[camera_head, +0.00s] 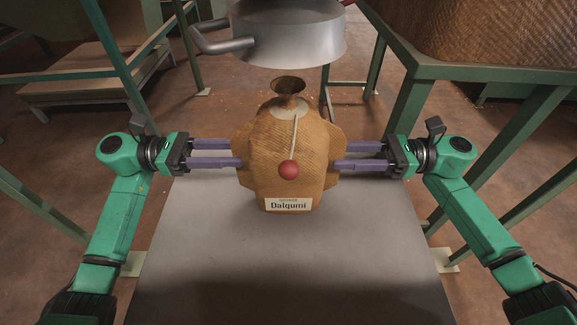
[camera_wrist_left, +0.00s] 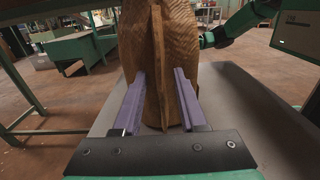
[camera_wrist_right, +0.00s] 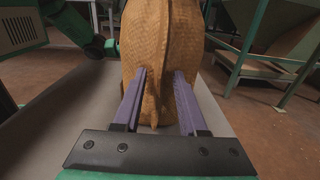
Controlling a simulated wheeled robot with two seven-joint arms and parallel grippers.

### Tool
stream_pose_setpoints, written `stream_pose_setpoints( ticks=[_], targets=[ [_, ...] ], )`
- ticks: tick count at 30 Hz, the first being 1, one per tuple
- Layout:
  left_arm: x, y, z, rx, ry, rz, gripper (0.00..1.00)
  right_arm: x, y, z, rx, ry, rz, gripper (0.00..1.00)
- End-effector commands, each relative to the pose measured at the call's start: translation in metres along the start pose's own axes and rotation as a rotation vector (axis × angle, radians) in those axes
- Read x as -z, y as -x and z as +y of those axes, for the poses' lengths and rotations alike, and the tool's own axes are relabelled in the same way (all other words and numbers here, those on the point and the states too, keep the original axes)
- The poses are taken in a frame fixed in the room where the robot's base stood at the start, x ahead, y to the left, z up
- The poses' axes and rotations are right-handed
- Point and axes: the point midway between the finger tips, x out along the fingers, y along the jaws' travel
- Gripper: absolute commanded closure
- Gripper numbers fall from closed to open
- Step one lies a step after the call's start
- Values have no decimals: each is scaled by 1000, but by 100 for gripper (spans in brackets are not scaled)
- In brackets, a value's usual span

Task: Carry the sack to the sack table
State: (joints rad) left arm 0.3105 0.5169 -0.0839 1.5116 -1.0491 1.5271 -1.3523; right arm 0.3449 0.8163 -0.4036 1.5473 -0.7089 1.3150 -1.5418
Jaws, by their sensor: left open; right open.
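The sack (camera_head: 268,150) is brown and woven, with a tied neck, a red ball on a cord and a label reading "Daiqumi". It stands upright on a grey tabletop (camera_head: 290,270), below a metal spout. My left gripper (camera_head: 240,154) is open at the sack's left side, its purple fingers on either side of the side flap. The left wrist view shows that flap (camera_wrist_left: 158,70) between the fingers. My right gripper (camera_head: 333,155) is open at the right side, fingers around the other flap, as the right wrist view (camera_wrist_right: 158,90) shows. Finger contact is unclear.
The metal hopper spout (camera_head: 290,35) hangs just behind and above the sack's neck. Green frame legs (camera_head: 410,110) stand to the right and another green post (camera_head: 112,45) to the left. A stepped platform (camera_head: 75,75) is at the back left. The tabletop in front is clear.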

Motion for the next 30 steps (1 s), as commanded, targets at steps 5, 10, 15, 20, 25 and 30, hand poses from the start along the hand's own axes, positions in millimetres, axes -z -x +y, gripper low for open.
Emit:
stream_pose_setpoints(
  ticks=[5, 10, 15, 20, 25, 30],
  targets=[
    [0, -9, 0, -2, 0, 1, 59, 0, -9, 0, 0, 1, 0, 59],
    [0, -9, 0, -1, 0, 1, 59, 0, -9, 0, 0, 1, 0, 59],
    [0, -8, 0, -1, 0, 1, 100, 0, -9, 0, 0, 1, 0, 100],
    [0, -8, 0, -1, 0, 1, 100, 0, -9, 0, 0, 0, 0, 100],
    [0, -8, 0, -2, 0, 1, 100, 0, -8, 0, 1, 0, 0, 100],
    [0, -8, 0, -2, 0, 1, 100, 0, -8, 0, 1, 0, 0, 100]
  ],
)
